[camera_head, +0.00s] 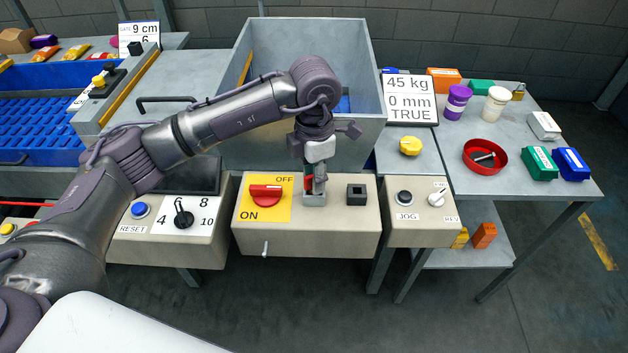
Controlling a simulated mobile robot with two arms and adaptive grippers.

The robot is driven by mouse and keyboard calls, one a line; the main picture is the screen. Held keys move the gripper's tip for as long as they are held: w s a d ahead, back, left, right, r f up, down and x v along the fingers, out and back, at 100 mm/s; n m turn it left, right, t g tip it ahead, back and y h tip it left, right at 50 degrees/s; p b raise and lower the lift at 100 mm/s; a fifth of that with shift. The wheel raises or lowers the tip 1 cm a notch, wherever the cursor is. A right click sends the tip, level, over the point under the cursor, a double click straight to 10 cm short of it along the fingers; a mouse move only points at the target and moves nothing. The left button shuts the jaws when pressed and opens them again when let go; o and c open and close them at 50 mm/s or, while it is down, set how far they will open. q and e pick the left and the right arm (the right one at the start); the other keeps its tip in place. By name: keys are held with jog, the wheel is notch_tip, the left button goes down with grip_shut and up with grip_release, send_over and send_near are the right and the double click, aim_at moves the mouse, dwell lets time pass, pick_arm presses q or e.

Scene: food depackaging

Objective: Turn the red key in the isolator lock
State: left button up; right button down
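The isolator lock (314,200) is a small grey block on top of the beige control box, between a red rotary switch and a black square socket. The red key (308,184) stands upright in it and is partly hidden by my gripper. My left gripper (318,180) points down over the lock, its fingertips right at the key. The fingers overlap the key in this view, so I cannot tell whether they are closed on it. My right gripper is not in view.
The red ON/OFF switch (266,194) is close left of the lock, and the black socket (356,194) is close right. A large grey hopper (240,100) rises behind. A side box with a JOG button (404,197) stands to the right, beside a table (520,185) of containers.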

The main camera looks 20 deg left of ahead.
pick_arm(q)
jog(key=shift+r, duration=0.1)
jog(key=shift+r+p, duration=1.75)
jog(key=shift+r, duration=1.75)
jog(key=shift+f, duration=0.1)
